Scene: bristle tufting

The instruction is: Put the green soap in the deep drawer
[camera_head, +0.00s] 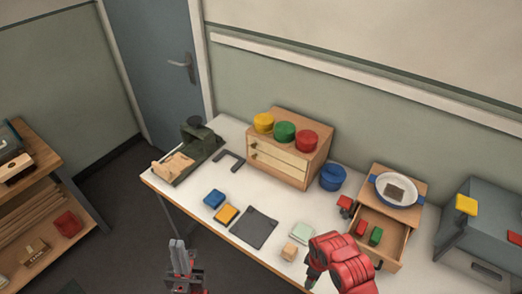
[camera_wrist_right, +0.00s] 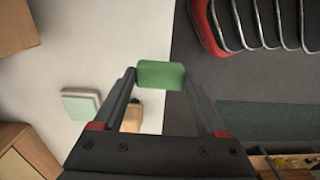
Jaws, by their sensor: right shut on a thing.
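In the right wrist view a green soap (camera_wrist_right: 161,75) sits between the fingertips of my right gripper (camera_wrist_right: 160,78), which is shut on it. In the head view my red right arm (camera_head: 345,262) reaches over the table's front edge, and I cannot make out the held soap there. A small wooden cabinet (camera_head: 411,218) at the right has its drawer (camera_head: 388,262) pulled open, with a red block (camera_head: 361,228) and a green block (camera_head: 376,236) inside. A wooden chest (camera_head: 316,160) has two shut drawers. My left gripper (camera_head: 180,248) is shut and empty, before the table.
A pale green block (camera_head: 302,231) and a wooden cube (camera_head: 289,251) lie near my right arm. A dark mat (camera_head: 254,228), orange block (camera_head: 226,215) and blue block (camera_head: 214,198) lie left of them. A blue round container (camera_head: 332,177) stands beside the chest.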

